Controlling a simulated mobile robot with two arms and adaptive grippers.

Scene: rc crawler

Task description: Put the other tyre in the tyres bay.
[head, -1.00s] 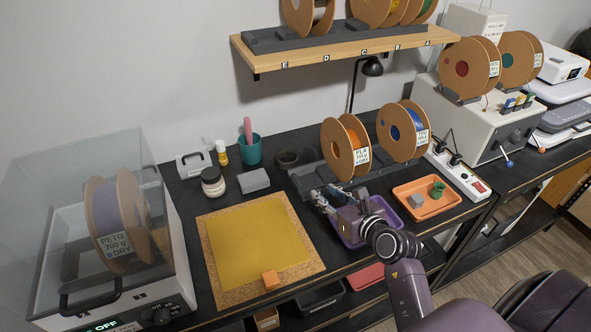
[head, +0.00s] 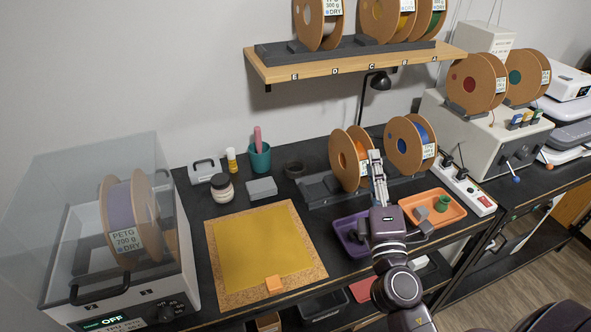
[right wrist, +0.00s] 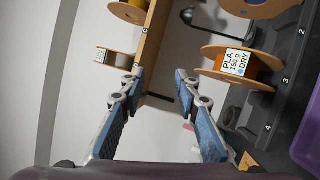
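A dark ring that looks like a tyre (head: 294,169) lies on the black bench, right of the teal cup. No bay marked for tyres can be made out; a purple tray (head: 348,234) is partly hidden behind my right arm, and its contents do not show clearly. My right gripper (head: 376,160) is raised in front of the orange spool, fingers pointing up in the picture. In the right wrist view its two fingers (right wrist: 158,75) stand apart with nothing between them. My left gripper is not in view.
Two spools, the orange one (head: 345,160) and a blue one (head: 405,148), stand in a dark rack behind my gripper. An orange tray (head: 452,219) holds a grey block and a green part. A yellow mat (head: 262,248) bears an orange block. A shelf (head: 350,63) overhangs the bench.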

